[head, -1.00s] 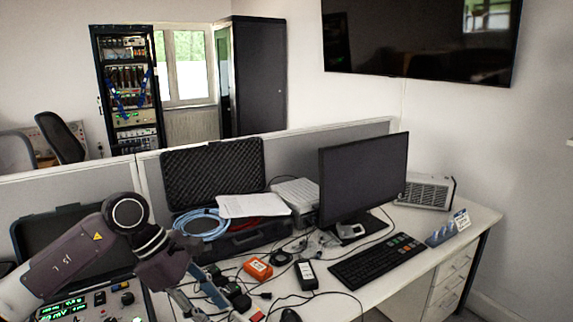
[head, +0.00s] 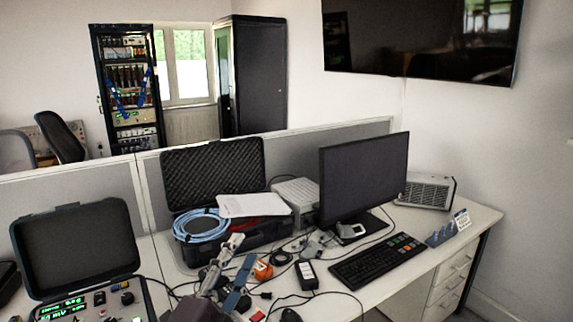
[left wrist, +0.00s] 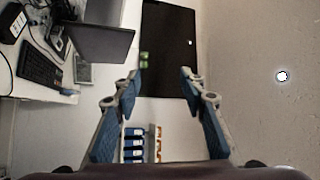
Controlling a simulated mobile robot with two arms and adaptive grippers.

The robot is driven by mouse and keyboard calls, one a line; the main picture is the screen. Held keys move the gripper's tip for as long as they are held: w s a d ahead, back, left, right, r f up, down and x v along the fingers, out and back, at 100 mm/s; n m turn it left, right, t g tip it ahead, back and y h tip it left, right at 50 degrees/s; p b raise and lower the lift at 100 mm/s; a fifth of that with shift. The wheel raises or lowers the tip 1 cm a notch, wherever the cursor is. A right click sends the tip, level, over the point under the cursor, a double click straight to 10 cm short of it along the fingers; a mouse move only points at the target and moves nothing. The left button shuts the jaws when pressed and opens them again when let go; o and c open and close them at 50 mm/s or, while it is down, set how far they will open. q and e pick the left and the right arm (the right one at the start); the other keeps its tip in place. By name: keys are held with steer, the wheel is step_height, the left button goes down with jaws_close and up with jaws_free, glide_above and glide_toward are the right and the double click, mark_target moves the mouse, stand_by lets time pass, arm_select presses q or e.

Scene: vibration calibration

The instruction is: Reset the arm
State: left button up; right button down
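My left gripper (head: 238,262) rises from the bottom edge of the head view, left of centre, with its fingers pointing up in front of the desk's cables and small boxes. In the left wrist view, its two blue-padded fingers (left wrist: 160,78) stand wide apart with nothing between them. The rest of my left arm is mostly out of the head view. My right gripper is in neither view.
A wall screen (head: 420,38) hangs behind.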

arm_select(q)
steer(key=s+a+f+n+g+y, duration=0.2)
steer(key=s+a+f+n, duration=0.15)
steer(key=f, duration=0.35)
steer(key=s+a+f+n+g+y, duration=0.2)
steer(key=a+f+n+g+y, duration=0.15)
steer(key=f, duration=0.35)
steer(key=s+a+f+n+g+y, duration=0.2)
steer(key=s+a+f+n, duration=0.1)
steer(key=f+n, duration=0.3)
steer(key=s+a+f+n+g, duration=0.15)
steer(key=s+f+g, duration=0.25)
steer(key=s+f, duration=0.5)
steer(key=s+f+n+g, duration=0.2)
steer(key=s+f+g, duration=0.3)
steer(key=s, duration=0.8)
step_height(320, 180, down, 26)
steer(key=s+g, duration=0.1)
steer(key=s, duration=0.1)
steer(key=s+a+f+g, duration=0.1)
steer(key=s+a+f, duration=0.2)
steer(key=s+f, duration=1.3)
steer(key=shift+s+f, duration=0.4)
steer(key=shift+s, duration=0.3)
steer(key=shift+g, duration=0.25)
